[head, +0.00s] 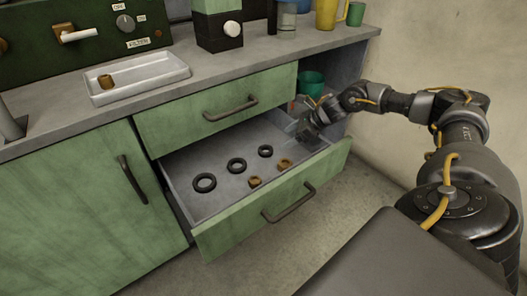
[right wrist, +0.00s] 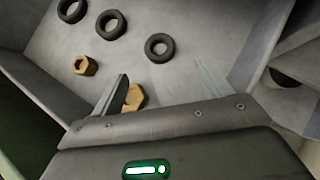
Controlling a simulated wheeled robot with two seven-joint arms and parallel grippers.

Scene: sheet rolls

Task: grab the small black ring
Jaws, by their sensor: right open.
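The small black ring (head: 265,156) lies flat in the open drawer, the farthest right and smallest-looking of three black rings in the head view. In the right wrist view it (right wrist: 160,58) lies just beyond the gap between the fingertips. My right gripper (head: 306,132) is over the right side of the drawer, to the right of the ring. In the right wrist view the gripper (right wrist: 160,70) is open, with nothing between its fingers at the tips. My left gripper is not in view.
Two more black rings (head: 237,170) (head: 204,190) lie to the left. Two brass nuts (head: 255,182) (head: 285,163) lie nearer the drawer front (head: 270,200); one nut (right wrist: 134,97) shows beside the left finger. The drawer walls surround them. A tray (head: 150,85) stands on the counter.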

